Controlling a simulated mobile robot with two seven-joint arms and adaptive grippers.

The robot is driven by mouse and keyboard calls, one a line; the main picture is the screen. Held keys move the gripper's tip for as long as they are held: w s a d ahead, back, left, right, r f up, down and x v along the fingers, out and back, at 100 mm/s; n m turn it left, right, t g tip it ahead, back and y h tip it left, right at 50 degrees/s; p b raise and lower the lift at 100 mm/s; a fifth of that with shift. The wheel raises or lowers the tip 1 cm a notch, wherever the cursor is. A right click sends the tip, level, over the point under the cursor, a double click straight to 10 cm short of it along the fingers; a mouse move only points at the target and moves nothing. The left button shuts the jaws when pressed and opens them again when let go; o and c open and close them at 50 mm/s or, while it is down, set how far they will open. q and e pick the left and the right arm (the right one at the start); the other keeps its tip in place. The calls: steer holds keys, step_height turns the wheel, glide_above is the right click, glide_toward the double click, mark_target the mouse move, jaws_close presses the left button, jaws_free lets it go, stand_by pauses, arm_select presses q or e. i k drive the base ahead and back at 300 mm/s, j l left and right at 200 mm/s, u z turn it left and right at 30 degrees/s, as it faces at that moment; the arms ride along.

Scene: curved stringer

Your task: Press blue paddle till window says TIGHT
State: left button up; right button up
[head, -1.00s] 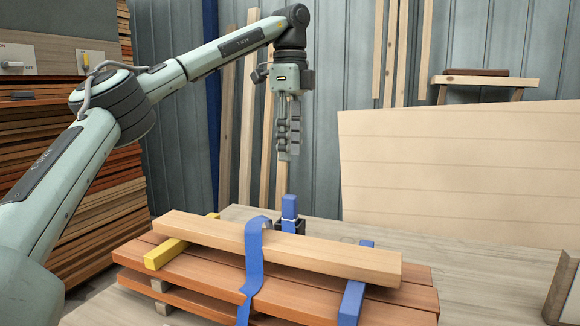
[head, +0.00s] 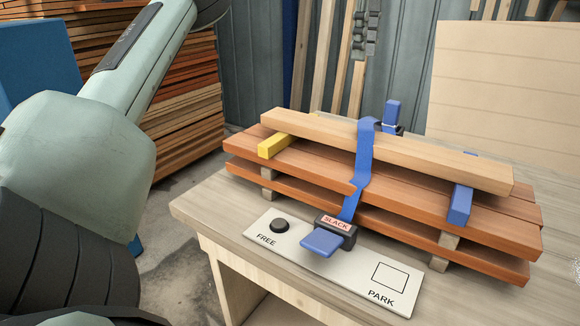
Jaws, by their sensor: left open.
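The blue paddle (head: 322,241) sticks out from the front of a dark ratchet box on a white panel at the table's front. The window (head: 337,223) on that box reads SLACK in red on white. A blue strap (head: 364,165) runs from the box up over the stack of boards. My left gripper (head: 363,45) shows only in part at the top edge, open and empty, behind and well above the stack, far from the paddle. My right gripper is not in view.
The white panel (head: 300,246) also has a black knob marked FREE (head: 279,226) and an outlined square marked PARK (head: 390,278). A pale board (head: 400,150) tops the reddish planks (head: 300,165). A blue upright handle (head: 392,113) stands behind. Room above the panel is clear.

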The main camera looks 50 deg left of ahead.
mark_target(324, 243)
steer(key=k+j, duration=1.4)
steer(key=k, duration=0.05)
